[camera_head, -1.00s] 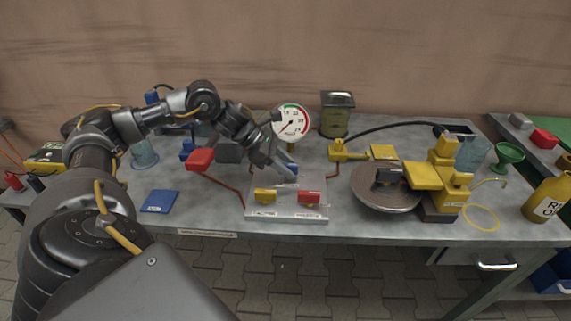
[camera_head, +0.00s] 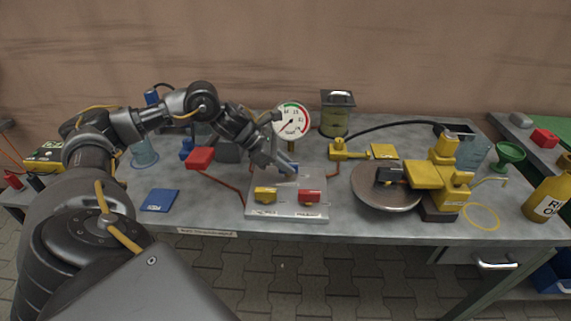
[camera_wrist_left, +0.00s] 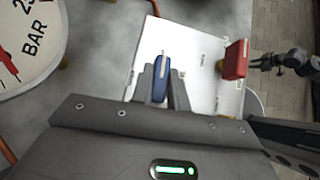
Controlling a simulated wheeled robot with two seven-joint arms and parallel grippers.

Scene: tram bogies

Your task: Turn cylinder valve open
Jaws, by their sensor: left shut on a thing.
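A grey panel (camera_head: 262,208) lies on the bench and carries a yellow valve handle (camera_head: 265,195), a red valve handle (camera_head: 309,197) and a blue valve handle (camera_head: 291,169) at its rear. My left gripper (camera_head: 285,167) reaches down to the blue handle and partly hides it. In the left wrist view the blue handle (camera_wrist_left: 160,79) stands between the two fingers, and the gripper is shut on it. The red handle (camera_wrist_left: 236,60) shows to its right. A dark jointed part at the right of that view may be my right arm; its jaw state is unclear.
A round pressure gauge (camera_head: 291,120) stands just behind the panel. To the right are a round metal plate (camera_head: 375,203) and a yellow device (camera_head: 441,180). The bench front is mostly clear.

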